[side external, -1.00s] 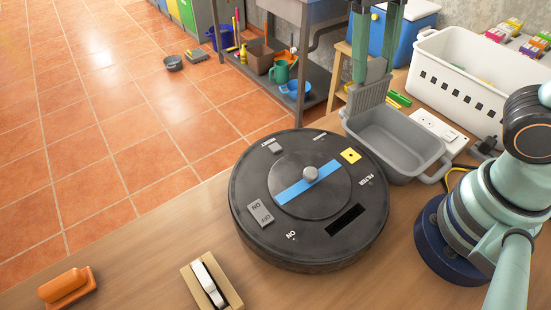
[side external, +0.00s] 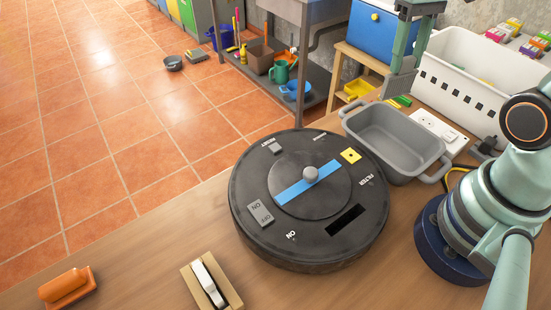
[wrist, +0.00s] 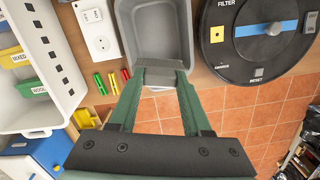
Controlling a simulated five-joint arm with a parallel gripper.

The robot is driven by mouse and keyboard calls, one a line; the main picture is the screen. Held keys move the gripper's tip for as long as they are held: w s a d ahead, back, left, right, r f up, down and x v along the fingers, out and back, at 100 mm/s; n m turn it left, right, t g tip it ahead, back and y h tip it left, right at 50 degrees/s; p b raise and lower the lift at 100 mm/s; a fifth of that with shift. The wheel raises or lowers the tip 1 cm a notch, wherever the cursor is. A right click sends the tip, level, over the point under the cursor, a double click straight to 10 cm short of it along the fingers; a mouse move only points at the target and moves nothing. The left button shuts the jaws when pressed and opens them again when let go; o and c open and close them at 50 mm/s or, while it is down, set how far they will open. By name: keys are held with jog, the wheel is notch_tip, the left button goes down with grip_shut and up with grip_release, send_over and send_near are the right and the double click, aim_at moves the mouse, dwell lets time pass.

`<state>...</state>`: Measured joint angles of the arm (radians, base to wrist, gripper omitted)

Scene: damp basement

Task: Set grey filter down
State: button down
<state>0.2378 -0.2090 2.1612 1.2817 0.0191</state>
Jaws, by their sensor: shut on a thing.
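The grey filter (side external: 400,84) is a flat ribbed piece between my fingers. My gripper (side external: 408,58) is shut on it and holds it upright in the air, behind the grey tub (side external: 395,140) in the side view. In the wrist view the filter (wrist: 161,72) shows edge-on at the fingertips, over the near rim of the tub. The tub looks empty. The round black robot vacuum (side external: 250,225) lies left of the tub, with a dark slot, a blue bar and a "FILTER" label on top.
A white perforated basket (side external: 470,85) and a white socket plate (side external: 437,130) stand right of the tub. Coloured clips (wrist: 112,82) lie near the tub.

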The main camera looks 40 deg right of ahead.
notch_tip(320, 180, down, 15)
jog(key=shift+r, duration=0.1)
dwell(0.4)
jog(key=shift+c, duration=1.7)
grip_release()
notch_tip(320, 180, up, 12)
jog(key=w, duration=0.1)
jog(key=a+r+n+t, duration=0.3)
jog(key=a+r+t, duration=0.3)
jog(key=shift+w+a+t, duration=0.15)
jog(key=shift+a+t, duration=0.15)
